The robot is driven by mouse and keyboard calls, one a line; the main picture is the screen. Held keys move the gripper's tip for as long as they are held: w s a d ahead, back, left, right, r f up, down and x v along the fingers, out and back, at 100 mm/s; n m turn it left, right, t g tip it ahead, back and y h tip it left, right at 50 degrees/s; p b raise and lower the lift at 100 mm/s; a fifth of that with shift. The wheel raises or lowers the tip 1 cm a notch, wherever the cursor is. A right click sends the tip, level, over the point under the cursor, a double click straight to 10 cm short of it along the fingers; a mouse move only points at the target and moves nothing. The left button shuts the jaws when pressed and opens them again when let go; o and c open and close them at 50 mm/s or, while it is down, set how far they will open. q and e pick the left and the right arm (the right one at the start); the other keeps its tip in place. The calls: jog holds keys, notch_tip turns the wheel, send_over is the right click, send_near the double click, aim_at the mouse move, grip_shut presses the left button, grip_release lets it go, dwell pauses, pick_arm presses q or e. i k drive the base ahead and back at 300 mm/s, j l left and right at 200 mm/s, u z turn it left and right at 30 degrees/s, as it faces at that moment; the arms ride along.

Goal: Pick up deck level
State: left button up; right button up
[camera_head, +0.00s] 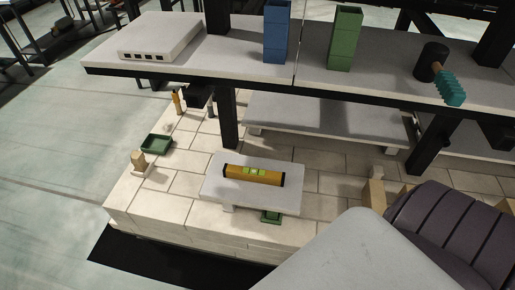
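The deck level (237,173) is an orange-yellow bar with black ends and a green vial window in its middle. It lies flat on a pale grey slab (231,197), which is raised on small supports above the cream brick deck (160,212). The level lies lengthwise, left to right, with bare slab around it. Nothing is touching it from above. Neither of my grippers shows in the head view, so I cannot see whether they are open or shut.
A grey shelf (225,60) on dark posts (227,120) overhangs behind the level. A green tray (157,144) sits on the deck at left.

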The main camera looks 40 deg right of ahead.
aim_at(239, 172)
jog(key=z, duration=1.1)
jog(key=i, duration=0.05)
